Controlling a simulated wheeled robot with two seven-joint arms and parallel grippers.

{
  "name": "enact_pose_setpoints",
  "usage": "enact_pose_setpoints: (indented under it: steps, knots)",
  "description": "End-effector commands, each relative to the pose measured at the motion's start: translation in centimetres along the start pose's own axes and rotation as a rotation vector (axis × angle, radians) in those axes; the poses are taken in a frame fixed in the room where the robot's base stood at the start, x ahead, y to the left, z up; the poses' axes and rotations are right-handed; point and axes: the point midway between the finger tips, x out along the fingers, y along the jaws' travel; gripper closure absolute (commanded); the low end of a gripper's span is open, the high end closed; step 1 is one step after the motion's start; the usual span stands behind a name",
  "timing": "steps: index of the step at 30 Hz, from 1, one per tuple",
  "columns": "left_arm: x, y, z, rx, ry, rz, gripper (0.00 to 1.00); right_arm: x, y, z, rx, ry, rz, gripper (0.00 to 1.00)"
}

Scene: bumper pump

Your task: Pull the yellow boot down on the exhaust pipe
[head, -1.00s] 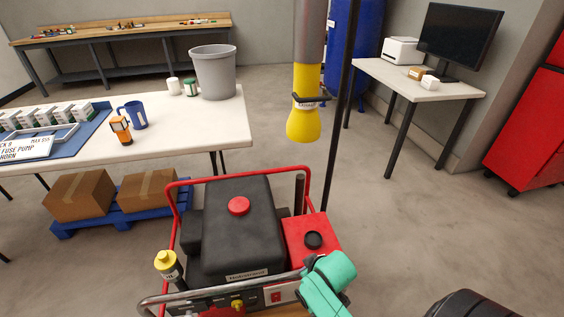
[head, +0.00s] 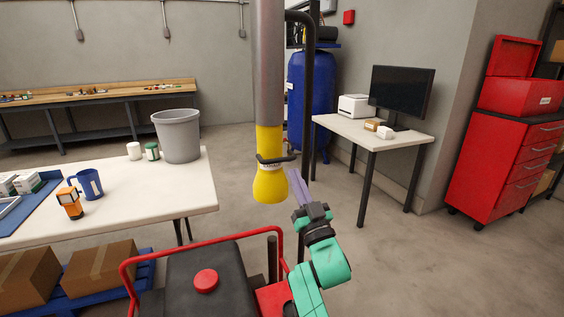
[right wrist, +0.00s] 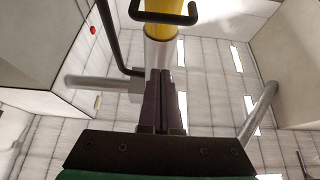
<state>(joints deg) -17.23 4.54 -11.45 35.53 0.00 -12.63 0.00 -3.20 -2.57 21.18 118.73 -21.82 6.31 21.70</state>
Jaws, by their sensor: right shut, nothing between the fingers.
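The yellow boot (head: 270,185) hangs on the lower end of the grey overhead pipe (head: 269,70). A dark clamp with a handle (head: 277,160) goes around the boot. The generator's dark exhaust pipe (head: 272,257) stands upright below the boot, and the two are apart. My right gripper (head: 297,183) is shut and empty, pointing up just right of the boot. In the right wrist view its fingers (right wrist: 166,90) are together, with the handle (right wrist: 166,16) and part of the yellow boot (right wrist: 160,30) beyond them. My left gripper is not in view.
The generator (head: 205,285) with its red frame (head: 185,243) stands below. A white table (head: 150,205) with a grey bin (head: 178,137), blue mug (head: 89,184) and orange device (head: 70,202) is on the left. A black post (head: 310,110) rises behind the boot. Open floor lies to the right.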

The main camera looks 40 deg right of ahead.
Motion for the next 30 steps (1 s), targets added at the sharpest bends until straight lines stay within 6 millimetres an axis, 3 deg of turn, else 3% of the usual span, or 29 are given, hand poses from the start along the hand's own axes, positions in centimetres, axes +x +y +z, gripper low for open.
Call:
enact_pose_setpoints:
  steps: [5, 18, 21, 24, 30]
  knots:
    - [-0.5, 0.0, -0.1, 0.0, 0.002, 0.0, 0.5, 1.3, -0.1, -0.2, 0.0, 0.001, -0.002, 1.0]
    - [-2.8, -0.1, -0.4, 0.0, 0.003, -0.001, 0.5, 10.5, 0.0, -0.1, 0.001, -0.002, 0.0, 1.0]
    - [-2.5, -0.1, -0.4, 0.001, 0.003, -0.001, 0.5, 9.3, 0.0, 2.3, 0.002, -0.008, 0.001, 1.0]
    - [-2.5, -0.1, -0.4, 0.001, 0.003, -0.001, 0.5, 8.9, -0.1, 3.4, 0.002, -0.005, 0.0, 1.0]
    - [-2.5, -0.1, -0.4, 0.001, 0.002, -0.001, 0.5, 8.7, 0.0, 3.9, -0.001, -0.002, -0.001, 1.0]
